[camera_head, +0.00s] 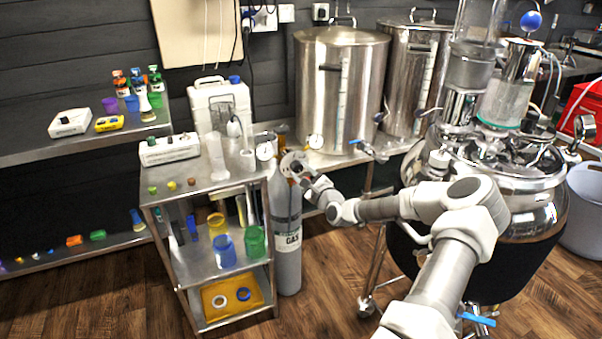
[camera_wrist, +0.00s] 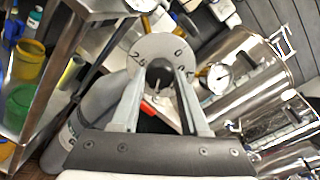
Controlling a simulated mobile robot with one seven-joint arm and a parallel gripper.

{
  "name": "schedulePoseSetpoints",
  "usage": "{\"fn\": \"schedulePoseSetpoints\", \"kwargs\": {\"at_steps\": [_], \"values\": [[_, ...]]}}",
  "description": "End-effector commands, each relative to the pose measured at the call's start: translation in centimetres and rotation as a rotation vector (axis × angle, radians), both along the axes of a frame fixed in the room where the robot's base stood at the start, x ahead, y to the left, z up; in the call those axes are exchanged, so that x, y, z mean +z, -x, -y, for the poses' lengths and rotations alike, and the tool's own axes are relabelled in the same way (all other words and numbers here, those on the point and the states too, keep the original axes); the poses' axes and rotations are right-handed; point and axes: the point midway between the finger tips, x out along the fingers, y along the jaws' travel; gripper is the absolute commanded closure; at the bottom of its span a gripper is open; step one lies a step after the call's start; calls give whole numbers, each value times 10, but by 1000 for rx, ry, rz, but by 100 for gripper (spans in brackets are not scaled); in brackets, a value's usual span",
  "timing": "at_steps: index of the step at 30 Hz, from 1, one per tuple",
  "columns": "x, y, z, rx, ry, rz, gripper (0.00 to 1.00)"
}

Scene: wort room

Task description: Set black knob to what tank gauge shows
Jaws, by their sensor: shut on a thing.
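The black knob (camera_wrist: 159,70) sits at the centre of a pale round dial plate (camera_wrist: 150,47), which carries the figures 2.5, 0 and 0.5. My gripper (camera_wrist: 161,76) has one finger on each side of the knob and is shut on it. In the head view my gripper (camera_head: 299,170) is at the round plate above the gas cylinder, and the knob is mostly hidden there. A white round gauge (camera_head: 315,142) sits low on the front of the steel tank (camera_head: 338,85). The gauge also shows in the wrist view (camera_wrist: 217,78); its reading is too small to tell.
A grey gas cylinder (camera_head: 287,240) stands beside a steel cart (camera_head: 205,184) holding cups and small items. Another small gauge (camera_head: 265,151) is near the cart's right corner. A large steel vessel (camera_head: 510,200) stands at right.

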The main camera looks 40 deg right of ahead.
Motion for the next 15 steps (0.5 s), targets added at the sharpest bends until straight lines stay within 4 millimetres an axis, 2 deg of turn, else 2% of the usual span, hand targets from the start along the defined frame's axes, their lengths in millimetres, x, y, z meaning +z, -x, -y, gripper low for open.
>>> {"fn": "schedulePoseSetpoints", "kwargs": {"at_steps": [12,13,15], "values": [[0,0,0,1,-7,1,100],[0,0,0,1,-7,1,54],[0,0,0,0,-7,2,41]]}}
